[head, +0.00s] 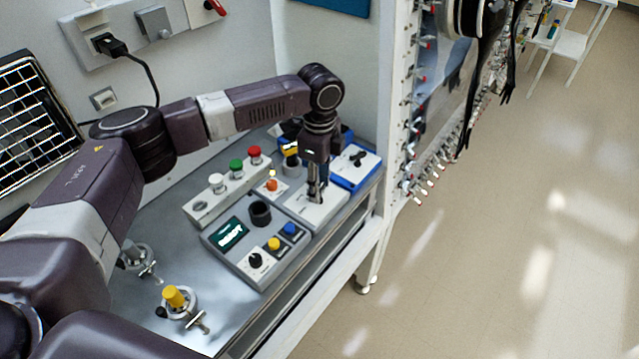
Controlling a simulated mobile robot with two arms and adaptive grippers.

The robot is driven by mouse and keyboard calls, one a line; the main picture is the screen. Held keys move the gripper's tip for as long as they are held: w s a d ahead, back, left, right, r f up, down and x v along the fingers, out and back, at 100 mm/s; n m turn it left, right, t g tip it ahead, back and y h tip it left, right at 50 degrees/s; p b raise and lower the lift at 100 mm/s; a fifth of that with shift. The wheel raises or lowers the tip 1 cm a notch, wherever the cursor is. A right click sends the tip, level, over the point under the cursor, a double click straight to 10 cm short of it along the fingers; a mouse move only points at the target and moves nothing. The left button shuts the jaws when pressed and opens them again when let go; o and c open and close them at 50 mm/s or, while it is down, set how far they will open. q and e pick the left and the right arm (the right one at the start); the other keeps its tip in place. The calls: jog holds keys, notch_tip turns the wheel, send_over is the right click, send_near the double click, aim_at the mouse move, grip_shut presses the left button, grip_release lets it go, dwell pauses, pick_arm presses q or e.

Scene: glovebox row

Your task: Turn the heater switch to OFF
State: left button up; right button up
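My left gripper (317,197) points straight down over a white-topped switch box (294,204) on the bench. Its two fingers are close together at the box's top, right of an orange lamp or button (272,186). Any switch handle there is hidden behind the fingers. I cannot tell whether they hold something or touch the box. No label reading heater or OFF is legible, so I cannot confirm which control is the heater switch. A blue box with a white face and black handle (355,158) stands just behind and right of the gripper.
A grey panel (225,265) with a green display, black knob and coloured buttons lies in front. A strip (205,206) with white, green and red buttons lies behind it. Valves (178,300) stand at front left. The glovebox wall (395,110) rises at right; floor (500,240) is clear.

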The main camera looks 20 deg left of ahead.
pick_arm(q)
jog(key=c, duration=0.3)
jog(key=shift+r+p, duration=0.2)
jog(key=shift+p, duration=0.25)
jog(key=n+p, duration=0.3)
jog(key=p, duration=0.1)
jog(key=shift+r+n, duration=0.1)
jog(key=shift+n, duration=0.3)
jog(key=n+p, duration=0.2)
jog(key=p, duration=0.1)
jog(key=shift+n+p, duration=0.45)
jog(key=shift+n, duration=0.35)
pick_arm(e)
notch_tip(320, 180, up, 9)
jog(key=shift+w+d, duration=0.15)
jog(key=shift+d, duration=0.3)
pick_arm(q)
jog(key=shift+w+f, duration=0.1)
jog(key=shift+f, duration=0.1)
pick_arm(e)
jog(key=shift+a, duration=0.15)
pick_arm(q)
jog(key=o, duration=1.1)
pick_arm(e)
jog(key=shift+f, duration=0.1)
